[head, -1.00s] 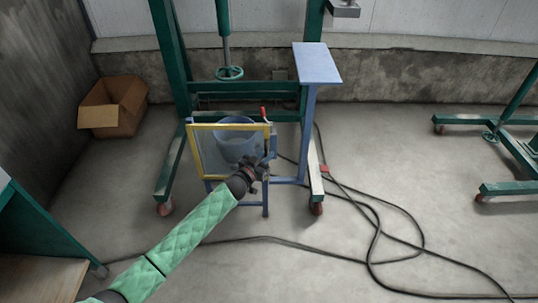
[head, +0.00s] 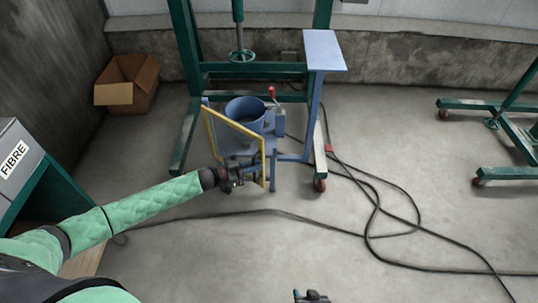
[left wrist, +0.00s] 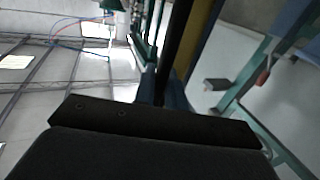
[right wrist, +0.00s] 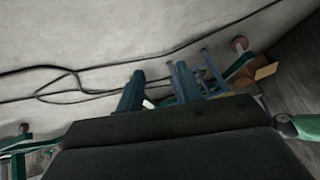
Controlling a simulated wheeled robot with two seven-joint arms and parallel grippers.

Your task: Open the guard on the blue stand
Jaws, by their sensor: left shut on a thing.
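The guard is a clear panel in a yellow frame (head: 234,121) on the blue stand (head: 308,125). It stands swung out at an angle, its left side by the stand and its right side towards me. A blue bucket (head: 245,112) sits behind it, its open top clear of the frame. My left gripper (head: 252,172) is shut on the guard near the lower part of its free right side. A yellow bar (left wrist: 203,35) runs beside a dark finger in the left wrist view. My right gripper (head: 311,297) shows only partly at the bottom edge; its jaws are unclear.
A red-handled lever (head: 272,92) stands right of the bucket. A green frame (head: 186,130) on casters surrounds the stand. Black cables (head: 375,215) loop over the floor on the right. A cardboard box (head: 127,84) lies back left. The floor in front is mostly clear.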

